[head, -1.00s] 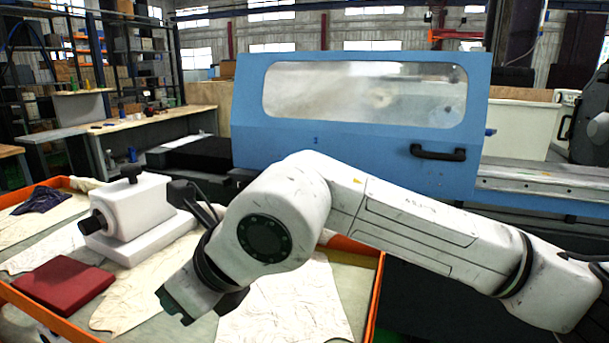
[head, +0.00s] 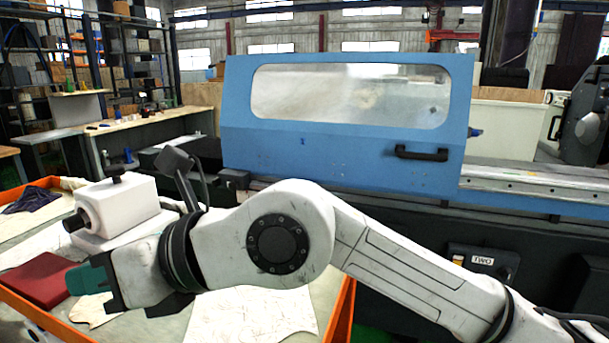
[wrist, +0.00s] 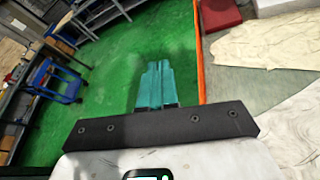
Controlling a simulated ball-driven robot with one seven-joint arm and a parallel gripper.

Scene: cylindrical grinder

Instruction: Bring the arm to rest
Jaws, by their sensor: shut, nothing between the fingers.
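My gripper (head: 88,279) is at the lower left in the head view, at the end of my white arm. Its teal fingers also show in the wrist view (wrist: 154,84), side by side and closed, with nothing between them. In the head view the gripper lies in front of the orange-edged table, overlapping the dark red block. The arm stretches across the lower part of the picture, bent at a round joint, and hides part of the table.
The table (head: 345,308) carries a dark red block (head: 35,280), a white device (head: 122,208) and pale sheets (head: 250,318). The grinder's blue door (head: 340,150) stands behind the arm.

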